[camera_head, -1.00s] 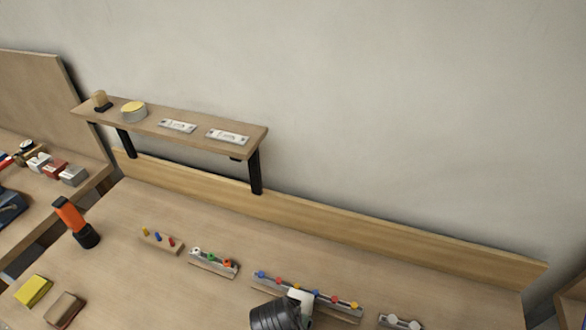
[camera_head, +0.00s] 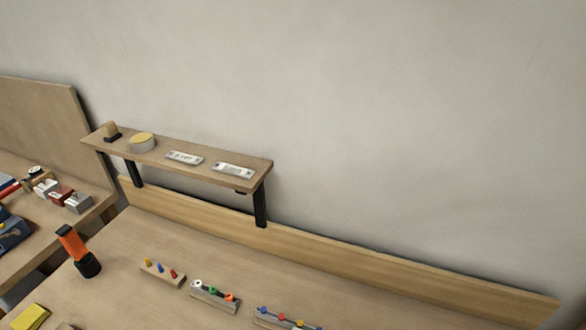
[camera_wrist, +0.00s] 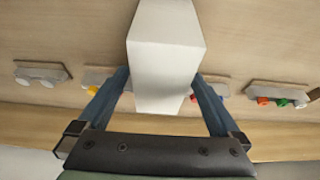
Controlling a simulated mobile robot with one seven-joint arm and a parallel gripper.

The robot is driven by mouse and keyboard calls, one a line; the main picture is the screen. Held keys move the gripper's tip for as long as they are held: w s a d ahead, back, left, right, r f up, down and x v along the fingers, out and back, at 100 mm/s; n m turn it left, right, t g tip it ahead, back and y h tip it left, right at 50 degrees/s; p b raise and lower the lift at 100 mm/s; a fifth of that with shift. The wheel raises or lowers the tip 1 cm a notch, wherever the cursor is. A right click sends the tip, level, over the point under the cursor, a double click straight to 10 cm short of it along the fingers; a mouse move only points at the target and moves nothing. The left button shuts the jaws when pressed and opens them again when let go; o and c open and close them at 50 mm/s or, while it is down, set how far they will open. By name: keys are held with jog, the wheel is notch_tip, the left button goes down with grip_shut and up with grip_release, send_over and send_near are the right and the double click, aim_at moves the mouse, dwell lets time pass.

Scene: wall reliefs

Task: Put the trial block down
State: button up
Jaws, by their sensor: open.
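The white block (camera_wrist: 165,48), which I take to be the trial block, shows in the wrist view between the two blue-grey fingers of my gripper (camera_wrist: 161,76). The fingers are open, one on each side of the block. Whether either touches it I cannot tell, and what is beneath the block is hidden. In the head view neither my gripper nor the block is in the picture.
The workbench (camera_head: 130,235) holds a rack with coloured knobs (camera_head: 286,320), another knobbed rack (camera_head: 214,294), a small peg block (camera_head: 162,273) and an orange-black tool (camera_head: 77,250). A raised shelf (camera_head: 215,165) stands at the back.

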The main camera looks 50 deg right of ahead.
jog(key=v, duration=1.2)
jog(key=w+a+r+n+t+h, duration=0.1)
jog(key=w+a+r+n+t, duration=0.1)
jog(key=w+r+t, duration=0.4)
jog(key=w+a+r+n+t, duration=0.2)
jog(key=w+r, duration=0.7)
jog(key=r, duration=0.2)
jog(key=w+a+r+n+t, duration=0.2)
jog(key=r+t, duration=0.1)
jog(key=r, duration=0.5)
jog(key=w+a+r+n+t, duration=0.1)
jog(key=w+a+r+t, duration=0.15)
jog(key=r, duration=0.55)
jog(key=s+a+r+n+t+y, duration=0.1)
jog(key=s+a+r+n+t, duration=0.1)
jog(key=r, duration=0.7)
jog(key=s+a+r+n+t+y, duration=0.2)
jog(key=s+a+r+t, duration=0.3)
jog(key=r, duration=0.5)
jog(key=s+a+r+n+t+y, duration=0.2)
jog(key=s+a+r+t, duration=0.2)
jog(key=r, duration=0.5)
jog(key=shift+s+r+n+t, duration=0.35)
jog(key=shift+s+t, duration=0.3)
jog(key=shift+s, duration=0.25)
jog(key=shift+a, duration=0.1)
